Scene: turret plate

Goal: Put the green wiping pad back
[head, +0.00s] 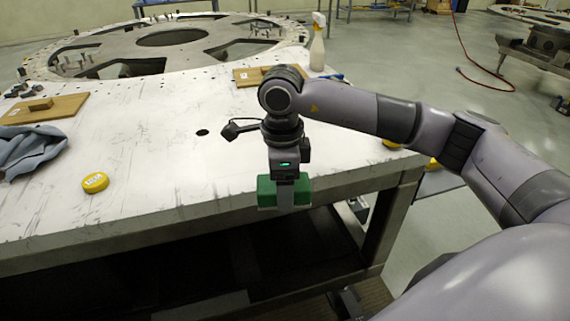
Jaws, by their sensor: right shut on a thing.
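The green wiping pad (266,193) is a small green block in the head view, at the front edge of the white table. My right gripper (285,198) points down and is shut on the pad. The pad shows on both sides of the fingers. It overlaps the table's front edge in the picture; I cannot tell whether it touches the table. My left gripper is not in the view.
The white table (150,160) bears a yellow round tape (95,182), a grey cloth (28,150), wooden boards (48,108) and a spray bottle (317,45). A large round turret plate (170,50) lies at the back. The table's middle front is clear.

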